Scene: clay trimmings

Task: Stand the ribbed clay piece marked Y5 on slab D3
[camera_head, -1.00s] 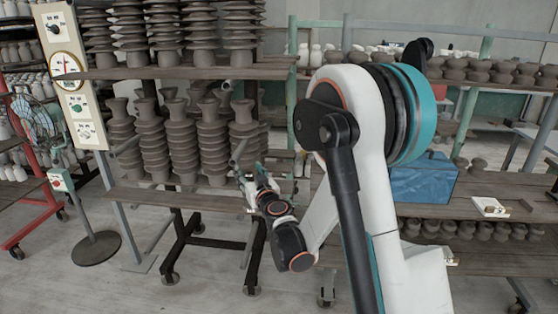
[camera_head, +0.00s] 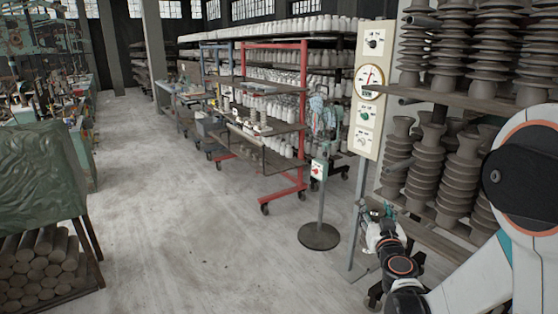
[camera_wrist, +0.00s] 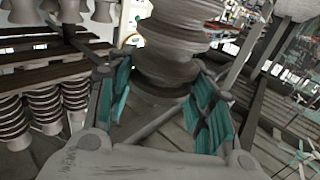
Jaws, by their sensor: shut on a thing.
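In the wrist view a grey ribbed clay piece (camera_wrist: 170,50) stands between the two teal finger pads of my gripper (camera_wrist: 158,80). The fingers are closed around it, and its upper end runs out of the picture. I cannot read any mark on it, so I cannot tell if it is Y5. In the head view my gripper (camera_head: 380,214) is low at the right, left of the shelf of clay pieces. It is small there, and the held piece cannot be made out clearly. I cannot identify slab D3 in either view.
A rack of ribbed clay pieces (camera_head: 425,165) stands at the right. A gauge panel (camera_head: 372,90) and a stand with a round base (camera_head: 319,237) are near my gripper. A red-framed rack (camera_head: 303,120) stands behind. Clay cylinders (camera_head: 40,265) lie at the left. The middle floor (camera_head: 190,190) is open.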

